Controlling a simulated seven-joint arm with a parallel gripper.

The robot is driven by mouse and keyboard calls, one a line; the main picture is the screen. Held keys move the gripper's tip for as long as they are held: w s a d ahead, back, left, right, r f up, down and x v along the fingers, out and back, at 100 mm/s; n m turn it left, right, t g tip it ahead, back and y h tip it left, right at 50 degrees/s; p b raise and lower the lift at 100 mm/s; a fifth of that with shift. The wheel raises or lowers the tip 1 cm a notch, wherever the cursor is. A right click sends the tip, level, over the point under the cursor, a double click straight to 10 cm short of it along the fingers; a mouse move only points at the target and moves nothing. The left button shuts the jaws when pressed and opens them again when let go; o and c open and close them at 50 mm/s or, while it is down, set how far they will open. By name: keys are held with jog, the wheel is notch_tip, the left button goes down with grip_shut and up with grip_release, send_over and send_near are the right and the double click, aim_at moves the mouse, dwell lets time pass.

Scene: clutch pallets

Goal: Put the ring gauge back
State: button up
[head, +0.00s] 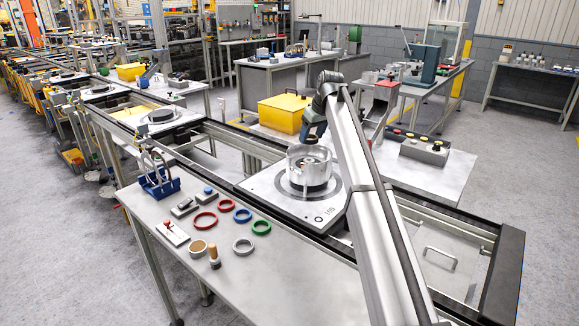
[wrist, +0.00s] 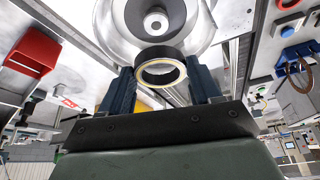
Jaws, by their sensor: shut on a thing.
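My gripper (wrist: 160,76) is shut on a dark steel ring, apparently the ring gauge (wrist: 160,53), with a bright inner face; its two fingers stand on either side of the ring. In the head view my gripper (head: 313,140) is over the silver clutch housing (head: 309,172), and the ring cannot be made out there. The housing sits on a pale pallet (head: 268,192) and also shows behind the ring in the wrist view (wrist: 110,22). A blue rack (head: 160,184) with thin upright rings stands at the left end of the bench.
The grey bench (head: 290,280) carries a red ring (head: 204,221), a blue ring (head: 242,215), a green ring (head: 261,227), a steel ring (head: 243,246) and a wooden-handled tool (head: 214,257). A yellow bin (head: 284,113) and a button box (head: 424,151) stand behind the pallet.

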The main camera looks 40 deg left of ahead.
jog(key=s+a+n, duration=0.1)
jog(key=s+a, duration=0.7)
jog(key=s, duration=0.2)
jog(key=m, duration=0.1)
send_over(223, 234)
jog(key=d, duration=0.1)
jog(key=shift+f, duration=4.65)
jog(key=shift+s+d+f, duration=0.1)
jog(key=shift+d+f, duration=0.05)
jog(key=shift+f, duration=4.7)
jog(key=shift+f, duration=0.15)
